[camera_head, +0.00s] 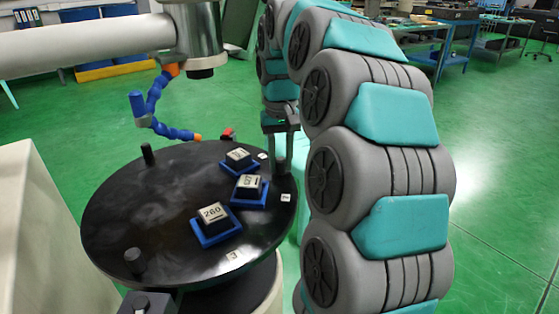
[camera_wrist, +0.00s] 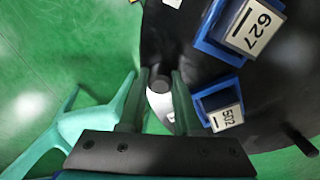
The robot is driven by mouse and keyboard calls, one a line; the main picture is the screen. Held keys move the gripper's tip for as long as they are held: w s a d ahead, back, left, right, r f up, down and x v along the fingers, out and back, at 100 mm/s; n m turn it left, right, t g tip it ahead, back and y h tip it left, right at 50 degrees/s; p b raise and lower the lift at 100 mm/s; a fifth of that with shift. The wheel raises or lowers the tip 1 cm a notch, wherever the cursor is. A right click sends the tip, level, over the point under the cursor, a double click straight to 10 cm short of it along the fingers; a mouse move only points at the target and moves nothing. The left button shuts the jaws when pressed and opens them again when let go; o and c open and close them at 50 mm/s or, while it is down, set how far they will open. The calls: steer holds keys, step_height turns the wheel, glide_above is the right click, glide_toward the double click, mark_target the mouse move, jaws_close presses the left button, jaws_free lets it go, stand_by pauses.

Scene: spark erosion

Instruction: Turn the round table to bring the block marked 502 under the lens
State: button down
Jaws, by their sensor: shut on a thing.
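The black round table (camera_head: 150,215) carries blocks on blue holders. The block marked 502 (camera_wrist: 228,118) is close to my gripper in the wrist view. It seems to be the farthest block (camera_head: 238,156) in the head view, its number too small to read there. The lens (camera_head: 205,70) hangs from a silver head above the table's back, left of that block. My gripper (camera_head: 282,150) is at the table's right rim. In the wrist view my gripper (camera_wrist: 160,78) is shut on a dark upright peg (camera_wrist: 160,86) at the rim.
The block marked 627 (camera_wrist: 255,28) and the block marked 260 (camera_head: 212,213) also sit on the table. Other pegs stand at the back (camera_head: 148,154) and front (camera_head: 133,261). A blue jointed hose (camera_head: 153,105) hangs near the lens.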

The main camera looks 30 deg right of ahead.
steer(key=c, duration=0.6)
jaws_free()
step_height(320, 180, up, 6)
steer(key=shift+w+r, duration=0.1)
steer(key=shift+r, duration=0.85)
steer(key=shift+c, duration=0.2)
